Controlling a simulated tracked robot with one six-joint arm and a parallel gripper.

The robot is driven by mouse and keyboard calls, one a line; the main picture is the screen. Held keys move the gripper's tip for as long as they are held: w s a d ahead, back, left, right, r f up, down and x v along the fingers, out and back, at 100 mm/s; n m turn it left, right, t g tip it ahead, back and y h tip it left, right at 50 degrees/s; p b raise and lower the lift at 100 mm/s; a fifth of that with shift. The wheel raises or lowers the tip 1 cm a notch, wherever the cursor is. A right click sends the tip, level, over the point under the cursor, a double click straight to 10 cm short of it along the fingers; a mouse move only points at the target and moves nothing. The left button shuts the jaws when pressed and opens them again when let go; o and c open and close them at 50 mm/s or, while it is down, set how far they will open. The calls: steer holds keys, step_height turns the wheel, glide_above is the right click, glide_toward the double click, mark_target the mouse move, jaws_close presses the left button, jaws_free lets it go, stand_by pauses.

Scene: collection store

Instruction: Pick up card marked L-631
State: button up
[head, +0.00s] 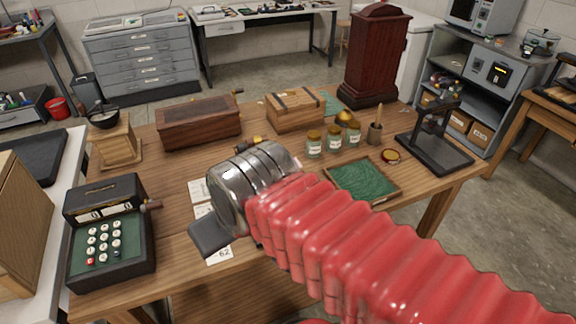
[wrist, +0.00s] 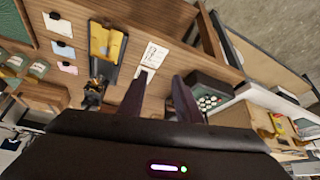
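Several white cards lie on the wooden table by my gripper. In the head view, one card (head: 198,191) shows left of my wrist and another (head: 218,254) below it, with part of a number like "62" showing. I cannot make out L-631 on any card. My gripper (head: 210,236) hides part of this group in the head view. In the wrist view, my gripper (wrist: 159,76) has its two dark fingers apart with nothing held between them. A white card with dark print (wrist: 154,55) lies just beyond the fingertips, apart from them as far as I can see.
A black adding machine (head: 108,235) stands left of the cards. A wooden box (head: 198,122), a strapped chest (head: 296,110), several jars (head: 335,138) and a green-lined tray (head: 360,181) stand behind and right. A brass-coloured device (wrist: 105,45) sits near the cards.

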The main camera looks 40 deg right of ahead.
steer(key=shift+o, duration=0.5)
steer(key=shift+o, duration=0.7)
steer(key=shift+d, duration=0.15)
steer(key=w+d+f+m+g, duration=0.1)
steer(key=w+d+f+m, duration=0.2)
steer(key=d, duration=0.7)
steer(key=w+d+f+m+g, duration=0.1)
steer(key=w+d+f, duration=0.35)
steer(key=d, duration=0.45)
steer(key=w+d+f+m+g, duration=0.1)
steer(key=w+d+f+m, duration=0.3)
steer(key=d, duration=0.6)
steer(key=w+d+r+n+t+h, duration=0.1)
steer(key=w+d+r+n, duration=0.2)
steer(key=w+d, duration=0.3)
steer(key=shift+w+r+n+t, duration=0.25)
steer(key=shift+n+t, duration=0.15)
steer(key=shift+n, duration=0.4)
